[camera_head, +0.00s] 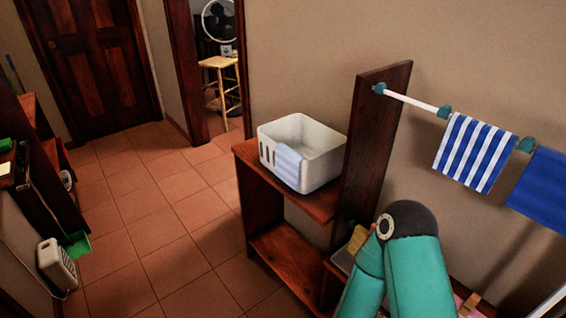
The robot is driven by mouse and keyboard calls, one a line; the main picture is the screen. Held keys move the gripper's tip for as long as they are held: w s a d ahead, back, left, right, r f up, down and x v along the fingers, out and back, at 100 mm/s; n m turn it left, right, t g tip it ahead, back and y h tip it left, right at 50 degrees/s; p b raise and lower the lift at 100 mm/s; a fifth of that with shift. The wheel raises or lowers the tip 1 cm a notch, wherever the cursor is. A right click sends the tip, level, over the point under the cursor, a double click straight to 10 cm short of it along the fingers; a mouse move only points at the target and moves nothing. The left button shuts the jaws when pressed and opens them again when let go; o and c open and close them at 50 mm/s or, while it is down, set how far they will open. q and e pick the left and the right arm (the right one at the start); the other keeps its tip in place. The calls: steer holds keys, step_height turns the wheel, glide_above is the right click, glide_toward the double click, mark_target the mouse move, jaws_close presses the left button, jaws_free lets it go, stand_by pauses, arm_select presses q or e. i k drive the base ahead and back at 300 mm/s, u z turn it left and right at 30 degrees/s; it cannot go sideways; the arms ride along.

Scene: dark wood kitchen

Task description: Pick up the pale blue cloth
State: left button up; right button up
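The pale blue cloth (289,165) hangs over the front rim of a white plastic basket (330,168). The basket stands on top of a dark wooden shelf unit (247,154). The cloth's outer part drapes down the outside of the basket wall; any part inside is hard to make out. A green arm link of mine with a dark joint shows at the lower right, in front of the shelf and apart from the cloth. Neither of my grippers shows in this view.
A tall wooden panel (376,135) rises right of the basket. A white rail (412,101) holds a striped towel (473,151) and a blue towel (543,190). The tiled floor (150,232) left of the shelf is open. A white container (57,264) stands at lower left.

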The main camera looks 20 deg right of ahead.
mark_target(288, 161)
steer(key=u, duration=0.05)
steer(key=i, duration=0.85)
steer(key=z, duration=0.1)
